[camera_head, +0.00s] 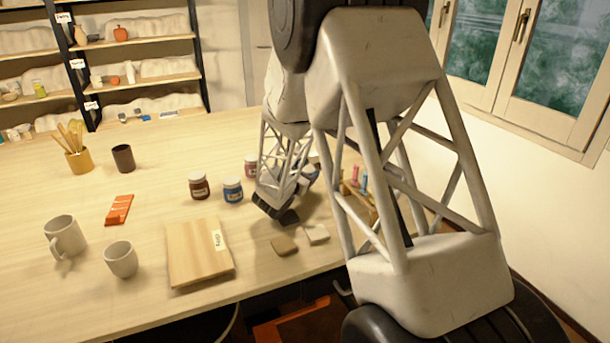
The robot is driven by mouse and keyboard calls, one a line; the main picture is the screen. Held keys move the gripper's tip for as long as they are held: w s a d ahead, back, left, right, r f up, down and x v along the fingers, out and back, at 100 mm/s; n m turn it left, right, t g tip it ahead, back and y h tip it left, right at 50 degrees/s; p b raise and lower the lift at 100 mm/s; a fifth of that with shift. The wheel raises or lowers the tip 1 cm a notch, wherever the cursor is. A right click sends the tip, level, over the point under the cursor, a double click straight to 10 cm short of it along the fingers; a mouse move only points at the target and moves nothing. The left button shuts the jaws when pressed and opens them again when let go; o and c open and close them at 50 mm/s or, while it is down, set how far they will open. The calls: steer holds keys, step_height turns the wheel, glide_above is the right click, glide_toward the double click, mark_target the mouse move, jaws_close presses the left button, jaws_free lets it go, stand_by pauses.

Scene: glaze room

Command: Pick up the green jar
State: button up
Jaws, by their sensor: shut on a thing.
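I cannot see a green jar in the head view. My gripper (277,213) shows as dark parts at the low end of my lattice arm, close above the table right of the blue jar. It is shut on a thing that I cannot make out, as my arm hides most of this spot. A dark red-brown jar (199,187) and a blue jar (232,190) stand upright to its left. A red jar (251,166) stands behind, partly covered by my arm. A blue and white thing (310,173) shows in part just right of my arm.
On the table (160,205) are a wooden board (195,250), a mug (63,236), a cup (121,259), an orange block (119,210), a dark cup (123,158) and a tool pot (79,160). Two small tiles (284,245) (316,233) lie near the front edge.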

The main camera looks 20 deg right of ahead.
step_height(320, 180, up, 9)
steer(key=shift+r, duration=0.1)
stand_by(0.4)
stand_by(0.5)
steer(key=s+a+f+n+t, duration=0.1)
steer(key=s+a+f+n, duration=0.2)
steer(key=s+a, duration=0.5)
steer(key=s, duration=0.2)
steer(key=shift+s+f+n, duration=0.3)
steer(key=shift+f+n, duration=0.05)
steer(key=shift+n, duration=0.05)
steer(key=shift+w, duration=0.1)
steer(key=w+d+f, duration=0.1)
steer(key=w+d, duration=0.1)
steer(key=w, duration=1.3)
steer(key=shift+w+d+f, duration=0.2)
steer(key=shift+w+f, duration=0.05)
steer(key=shift+w, duration=0.1)
steer(key=shift+f, duration=1.75)
